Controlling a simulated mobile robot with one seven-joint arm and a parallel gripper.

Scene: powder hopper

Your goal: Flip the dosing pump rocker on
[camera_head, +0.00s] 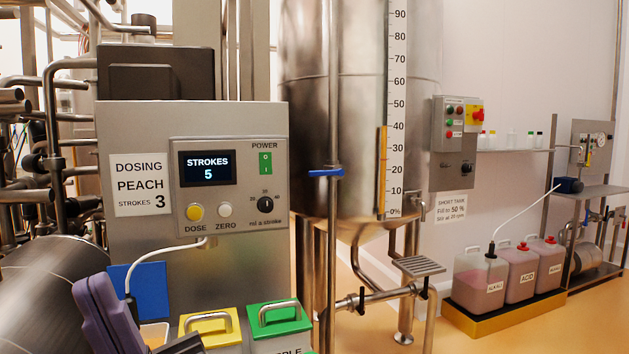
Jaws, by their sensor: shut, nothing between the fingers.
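The dosing pump panel (233,188) is on the front of a grey metal box at left centre. Its green rocker (265,163) sits under the word POWER at the panel's upper right, with small marks on it. It looks green, and the display (208,168) beside it is lit and reads STROKES 5. I cannot tell which half of the rocker is pressed in. My gripper (180,345) shows in part at the bottom left, purple and black, shut and empty. It is below and left of the panel, well apart from the rocker. The frame's lower edge cuts it off.
A yellow DOSE button (195,211), a white ZERO button (225,209) and a black dial (265,204) share the panel. A label (140,185) reads DOSING PEACH STROKES 3. Below are yellow (208,330) and green (280,319) handled lids. A steel tank (310,110) stands right.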

